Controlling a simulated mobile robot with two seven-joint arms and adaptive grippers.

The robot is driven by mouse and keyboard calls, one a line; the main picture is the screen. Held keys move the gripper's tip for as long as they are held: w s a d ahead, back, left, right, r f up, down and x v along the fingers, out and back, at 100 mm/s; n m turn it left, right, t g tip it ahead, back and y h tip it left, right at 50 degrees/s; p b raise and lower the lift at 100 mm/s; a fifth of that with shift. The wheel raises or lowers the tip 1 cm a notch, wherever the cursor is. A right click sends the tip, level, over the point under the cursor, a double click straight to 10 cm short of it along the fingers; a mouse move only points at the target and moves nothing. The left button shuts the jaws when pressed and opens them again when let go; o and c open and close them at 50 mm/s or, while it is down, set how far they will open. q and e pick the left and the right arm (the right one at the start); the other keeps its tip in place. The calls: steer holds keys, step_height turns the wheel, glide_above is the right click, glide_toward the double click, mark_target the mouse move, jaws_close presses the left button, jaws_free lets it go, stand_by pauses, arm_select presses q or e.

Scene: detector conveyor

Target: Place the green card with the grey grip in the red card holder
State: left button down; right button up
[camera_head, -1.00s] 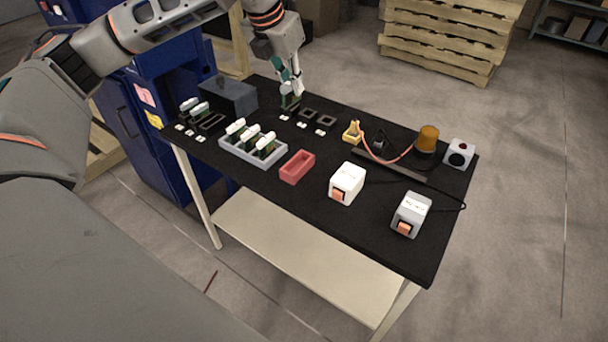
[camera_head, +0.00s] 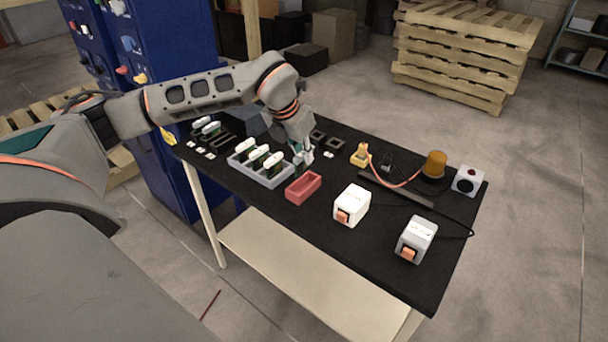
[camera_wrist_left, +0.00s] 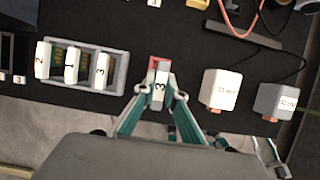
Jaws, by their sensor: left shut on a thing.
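My left gripper (camera_head: 304,159) is shut on a card. In the left wrist view, the card's pale grip (camera_wrist_left: 160,93), marked 3, sits between the two fingertips (camera_wrist_left: 160,99). The card's body is mostly hidden below the grip, so its green shows little. The red card holder (camera_head: 303,187) is an open box on the black table. The held card is above and close to the holder's back side. In the left wrist view, the holder (camera_wrist_left: 153,63) is partly hidden by the card and fingers; I cannot tell whether they touch.
A grey tray (camera_head: 278,182) with three pale-gripped cards stands just left of the holder. An orange beacon (camera_head: 434,164) and a cable lie behind. The table's front strip is clear.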

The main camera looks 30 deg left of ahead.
mark_target(303, 172)
arm_select(q)
steer(key=shift+f, duration=3.3)
steer(key=shift+f, duration=0.2)
steer(key=c, duration=2.1)
jaws_free()
steer(key=shift+r, duration=0.1)
steer(key=shift+r, duration=0.25)
steer(key=v, duration=1.1)
steer(key=shift+s+r, duration=0.15)
steer(key=shift+r, duration=0.2)
